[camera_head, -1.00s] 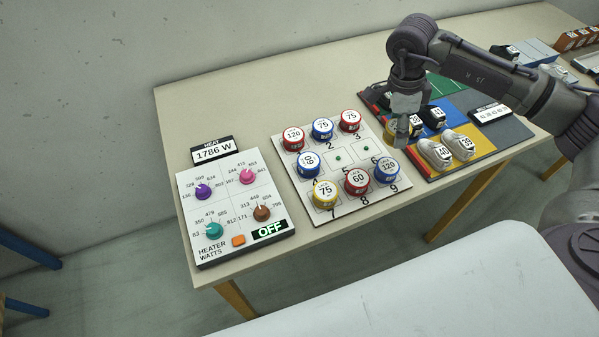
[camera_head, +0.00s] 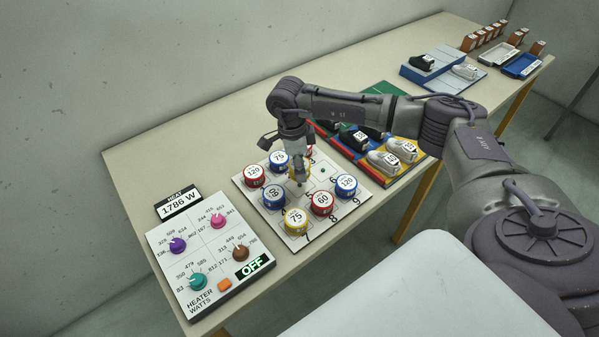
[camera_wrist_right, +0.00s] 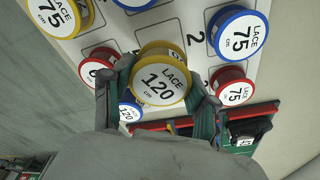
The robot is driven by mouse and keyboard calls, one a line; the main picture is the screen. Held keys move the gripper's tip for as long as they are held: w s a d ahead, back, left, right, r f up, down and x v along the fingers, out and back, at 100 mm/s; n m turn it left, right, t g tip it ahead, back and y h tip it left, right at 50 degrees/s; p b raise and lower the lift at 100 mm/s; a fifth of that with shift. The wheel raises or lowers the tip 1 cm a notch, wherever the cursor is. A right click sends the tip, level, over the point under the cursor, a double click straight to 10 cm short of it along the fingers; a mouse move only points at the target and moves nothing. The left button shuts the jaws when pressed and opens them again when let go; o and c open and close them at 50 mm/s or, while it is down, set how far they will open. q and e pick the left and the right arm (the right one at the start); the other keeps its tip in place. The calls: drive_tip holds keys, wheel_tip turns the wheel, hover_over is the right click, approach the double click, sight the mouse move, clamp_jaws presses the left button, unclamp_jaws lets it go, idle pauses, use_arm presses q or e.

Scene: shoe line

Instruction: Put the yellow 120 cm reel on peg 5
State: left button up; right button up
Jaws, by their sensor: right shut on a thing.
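My right gripper (camera_head: 300,178) is over the middle of the white numbered peg board (camera_head: 294,239). In the wrist view it is shut on the yellow 120 cm reel (camera_wrist_right: 160,82), label facing the camera, with a finger on each side. The reel is mostly hidden by the gripper in the head view. Peg 5 is hidden under the gripper and reel, and I cannot tell whether the reel touches it. Peg 6 (camera_head: 321,170) is bare. My left gripper is not in view.
Around the middle stand the yellow 75 reel (camera_head: 296,220), red 60 reel (camera_head: 322,203), blue 120 reel (camera_head: 346,186), red 120 reel (camera_head: 254,174) and blue 75 reel (camera_head: 279,161). A heater panel (camera_head: 210,270) lies left; shoes (camera_head: 383,161) lie right.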

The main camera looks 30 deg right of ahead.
sight(300, 184)
wheel_tip(300, 184, down, 4)
drive_tip(key=shift+r+p, duration=0.1)
drive_tip(key=shift+p, duration=0.5)
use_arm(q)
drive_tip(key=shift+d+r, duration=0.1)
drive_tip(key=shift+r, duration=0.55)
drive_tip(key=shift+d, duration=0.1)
use_arm(e)
drive_tip(key=shift+f+b, duration=0.6)
drive_tip(key=shift+f, duration=0.05)
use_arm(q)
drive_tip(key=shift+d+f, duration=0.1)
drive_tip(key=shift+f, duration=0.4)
use_arm(e)
drive_tip(key=o, duration=1.2)
drive_tip(key=shift+c, duration=0.2)
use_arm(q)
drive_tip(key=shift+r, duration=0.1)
use_arm(e)
drive_tip(key=shift+r, duration=0.15)
